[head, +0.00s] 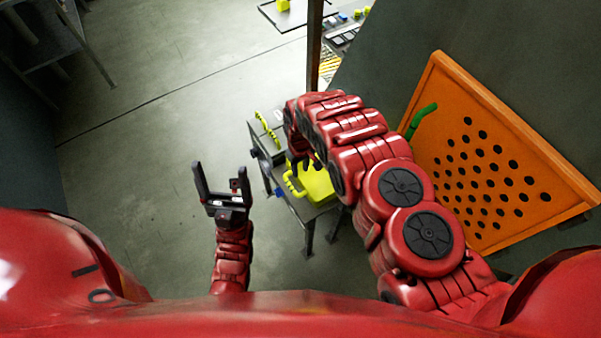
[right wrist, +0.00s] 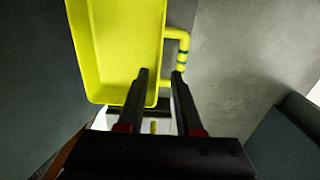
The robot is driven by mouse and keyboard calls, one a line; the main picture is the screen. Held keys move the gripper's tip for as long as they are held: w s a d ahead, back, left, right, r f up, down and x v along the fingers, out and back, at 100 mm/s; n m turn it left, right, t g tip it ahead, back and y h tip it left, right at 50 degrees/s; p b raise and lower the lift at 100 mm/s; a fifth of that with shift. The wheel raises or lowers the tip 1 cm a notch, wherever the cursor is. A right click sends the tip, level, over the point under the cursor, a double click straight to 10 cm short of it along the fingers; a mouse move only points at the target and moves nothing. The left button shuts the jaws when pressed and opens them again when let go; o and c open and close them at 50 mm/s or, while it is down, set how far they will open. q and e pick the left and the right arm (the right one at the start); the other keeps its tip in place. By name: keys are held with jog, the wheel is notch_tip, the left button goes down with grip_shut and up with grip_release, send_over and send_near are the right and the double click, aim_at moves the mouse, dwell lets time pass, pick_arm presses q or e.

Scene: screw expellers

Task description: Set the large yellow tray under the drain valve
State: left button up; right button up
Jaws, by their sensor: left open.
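The large yellow tray (head: 316,186) sits on a small dark table, partly hidden behind my right arm. In the right wrist view the tray (right wrist: 115,45) fills the upper left, with a yellow bar handle (right wrist: 184,55) on its right side. My right gripper (right wrist: 160,75) is open. Its fingertips lie either side of the tray's right edge, near the handle's lower end; I cannot tell whether they touch it. My left gripper (head: 221,175) is open and empty over the floor, left of the table. I cannot identify the drain valve with certainty.
The small table (head: 308,211) also has other yellow handles (head: 266,128) at its far left. An orange perforated panel (head: 480,160) with a green lever or pipe (head: 423,118) stands at right. A dark post (head: 314,45) rises behind.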

jog(key=shift+r+b, duration=0.4)
jog(key=shift+r, duration=1.75)
